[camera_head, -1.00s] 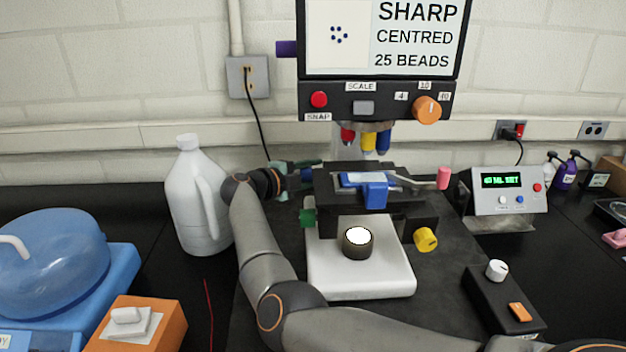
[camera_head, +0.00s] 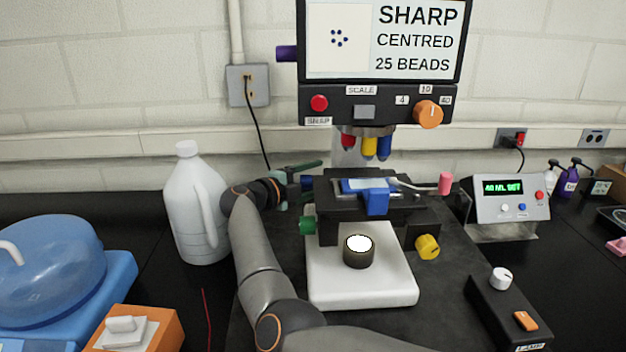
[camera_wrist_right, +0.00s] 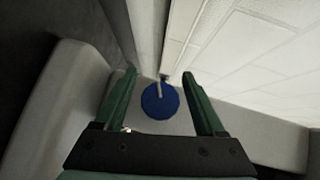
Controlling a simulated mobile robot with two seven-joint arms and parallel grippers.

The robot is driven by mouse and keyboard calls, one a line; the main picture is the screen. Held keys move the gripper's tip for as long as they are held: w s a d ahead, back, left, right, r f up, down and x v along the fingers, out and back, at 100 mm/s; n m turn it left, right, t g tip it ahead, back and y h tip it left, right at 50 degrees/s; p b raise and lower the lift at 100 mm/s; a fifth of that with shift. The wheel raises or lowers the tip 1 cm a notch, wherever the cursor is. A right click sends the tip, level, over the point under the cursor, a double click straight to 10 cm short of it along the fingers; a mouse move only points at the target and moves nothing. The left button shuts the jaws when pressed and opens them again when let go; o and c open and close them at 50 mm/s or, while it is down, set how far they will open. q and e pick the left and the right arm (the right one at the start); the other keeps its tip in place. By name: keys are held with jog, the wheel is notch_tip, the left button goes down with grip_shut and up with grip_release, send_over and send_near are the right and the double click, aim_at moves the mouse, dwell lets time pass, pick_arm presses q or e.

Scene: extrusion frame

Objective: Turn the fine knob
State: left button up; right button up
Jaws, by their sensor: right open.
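A small blue knob (camera_head: 307,183) sticks out of the left side of the microscope stage. It carries no label I can read. In the right wrist view it is a round blue disc (camera_wrist_right: 160,101) with a pale line mark. My right gripper (camera_head: 302,178) reaches in from the left of the stage. Its green fingers (camera_wrist_right: 160,74) are open, one on each side of the blue knob, with a gap to both. The screen (camera_head: 385,40) reads SHARP, CENTRED, 25 BEADS. My left gripper is not in view.
A green knob (camera_head: 307,225) sits just below the blue one, and a yellow knob (camera_head: 427,246) on the right. A white jug (camera_head: 195,210) stands close behind my right wrist, to the left. A control box (camera_head: 505,310) lies at the front right.

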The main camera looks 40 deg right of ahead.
jog(key=v, duration=0.7)
jog(key=shift+a, duration=0.25)
jog(key=shift+s, duration=0.15)
dwell(1.3)
